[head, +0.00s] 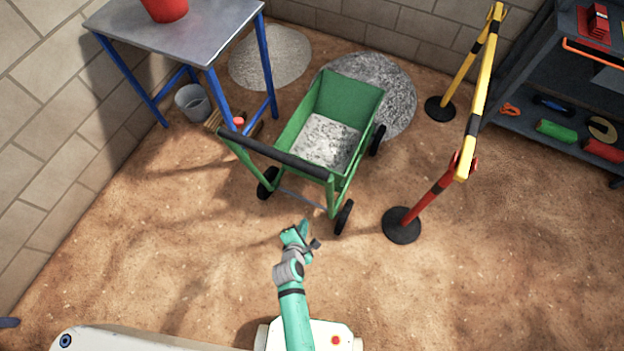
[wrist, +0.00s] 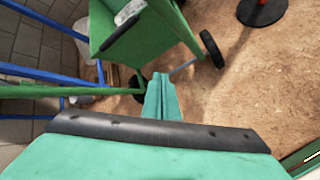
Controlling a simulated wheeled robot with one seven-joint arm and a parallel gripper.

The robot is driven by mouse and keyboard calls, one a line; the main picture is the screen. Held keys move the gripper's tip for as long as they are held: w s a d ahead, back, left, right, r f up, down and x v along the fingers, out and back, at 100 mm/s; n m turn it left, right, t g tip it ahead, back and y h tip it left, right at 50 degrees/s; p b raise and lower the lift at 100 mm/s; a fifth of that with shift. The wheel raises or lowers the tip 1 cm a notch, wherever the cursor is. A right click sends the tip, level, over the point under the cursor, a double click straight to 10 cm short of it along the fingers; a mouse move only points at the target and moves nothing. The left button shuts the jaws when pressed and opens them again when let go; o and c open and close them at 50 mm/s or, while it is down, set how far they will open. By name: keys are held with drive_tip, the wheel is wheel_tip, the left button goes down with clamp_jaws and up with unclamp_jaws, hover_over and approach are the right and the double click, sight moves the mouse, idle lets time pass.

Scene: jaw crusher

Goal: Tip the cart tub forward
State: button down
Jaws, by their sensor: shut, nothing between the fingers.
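The green cart tub (head: 335,105) stands upright on its wheels in the head view, with grey gravel (head: 325,143) inside it. The cart's dark handle bar (head: 288,160) runs across the near side. My gripper (head: 312,243) is shut and empty, just in front of the cart's near side and close to its near right wheel (head: 344,217). In the wrist view my shut fingertips (wrist: 160,77) point at the cart, with the green tub (wrist: 145,45) above them and a wheel (wrist: 212,48) to the right. I cannot tell whether the fingers touch the cart.
A metal table (head: 180,32) with a red bucket (head: 165,8) stands at the back left. Gravel piles (head: 385,85) lie behind the cart. A yellow and red barrier (head: 480,90) stands to its right, before a tool shelf (head: 535,105). The near ground is clear.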

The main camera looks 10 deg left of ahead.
drive_tip(key=w+f+n+h, duration=0.1)
drive_tip(key=w+n, duration=0.3)
drive_tip(key=w, duration=0.6)
drive_tip(key=w+f+n+h, duration=0.1)
drive_tip(key=w+f+n, duration=0.2)
drive_tip(key=w, duration=0.8)
drive_tip(key=shift+d+f+n, duration=0.25)
drive_tip(key=shift+f+n, duration=0.15)
drive_tip(key=shift+f, duration=0.35)
